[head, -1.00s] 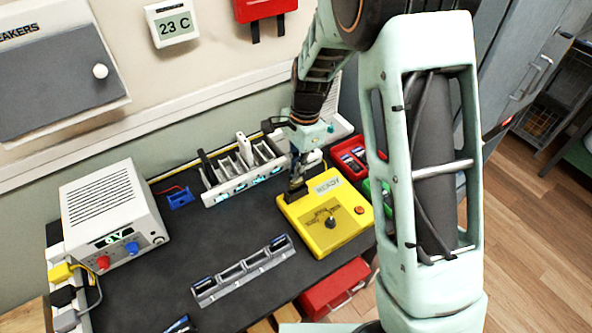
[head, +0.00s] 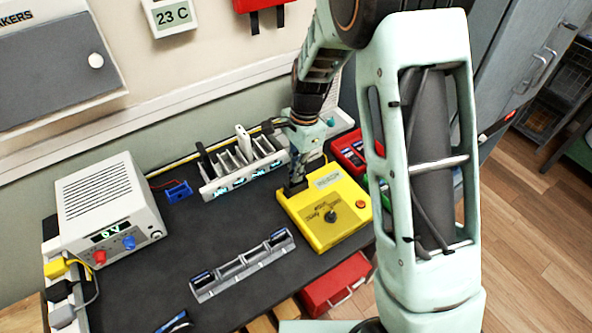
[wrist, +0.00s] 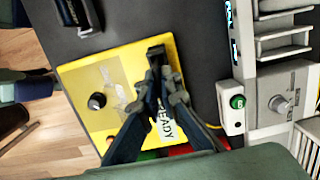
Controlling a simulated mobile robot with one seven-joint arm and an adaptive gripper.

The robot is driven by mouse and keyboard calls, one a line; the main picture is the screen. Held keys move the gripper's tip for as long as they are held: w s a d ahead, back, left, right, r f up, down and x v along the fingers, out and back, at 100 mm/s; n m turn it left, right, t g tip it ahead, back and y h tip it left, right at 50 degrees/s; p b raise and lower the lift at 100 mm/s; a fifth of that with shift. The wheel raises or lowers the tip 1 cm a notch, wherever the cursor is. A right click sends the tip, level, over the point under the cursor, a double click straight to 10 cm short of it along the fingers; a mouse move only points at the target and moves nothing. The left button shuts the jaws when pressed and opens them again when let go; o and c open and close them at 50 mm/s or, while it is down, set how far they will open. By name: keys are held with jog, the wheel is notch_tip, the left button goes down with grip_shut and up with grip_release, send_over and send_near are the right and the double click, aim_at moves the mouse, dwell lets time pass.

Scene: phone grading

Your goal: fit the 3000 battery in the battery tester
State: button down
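The battery tester is a yellow box (head: 345,222) with a READY label, a black knob and a red button. It also shows in the wrist view (wrist: 88,75). My gripper (head: 297,183) points down at the black holder (wrist: 156,53) at the tester's back left corner. In the wrist view my two fingertips (wrist: 161,75) are close together at that holder. The fingers hide whatever is between them, so I cannot tell if a battery is held or sits in the holder. No 3000 marking is readable on any battery.
A grey cradle (head: 243,263) with dark blue batteries lies in front left of the tester. A white slotted rack (head: 245,170) stands behind. A power supply (head: 108,210) is at left; a red bin (head: 348,150) is at back right. The dark mat (head: 190,240) is clear between them.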

jog(key=shift+f, duration=0.2)
dwell(0.4)
jog(key=c, duration=2.1)
grip_release()
